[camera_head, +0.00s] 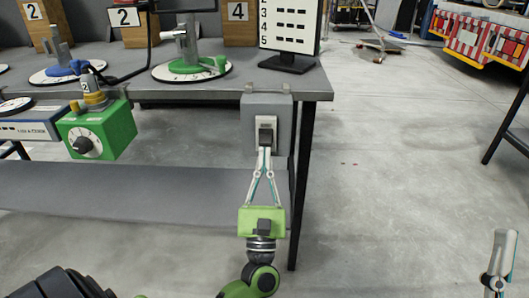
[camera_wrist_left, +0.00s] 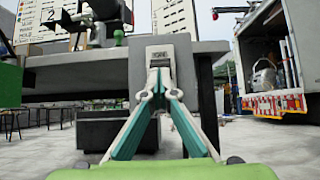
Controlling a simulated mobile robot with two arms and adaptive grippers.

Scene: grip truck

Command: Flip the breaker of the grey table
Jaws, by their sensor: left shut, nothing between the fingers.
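The breaker (camera_head: 266,123) is a dark switch on a pale plate, set in a grey box (camera_head: 281,106) that hangs at the right front edge of the grey table (camera_head: 235,82). My left gripper (camera_head: 265,150) is shut and empty, its fingertips at the lower part of the switch. I cannot tell whether they touch it. In the left wrist view the closed fingertips (camera_wrist_left: 158,72) stand in front of the pale plate (camera_wrist_left: 160,54) and hide most of the switch. Part of my right gripper (camera_head: 501,250) shows at the lower right, far from the table; its finger state is unclear.
A green box with a dial (camera_head: 97,130) hangs at the table's left front. A green-based fixture (camera_head: 190,67) and a numbered board (camera_head: 289,28) stand on top. A black table leg (camera_head: 302,190) is just right of my left gripper. The floor (camera_head: 400,150) to the right is largely clear.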

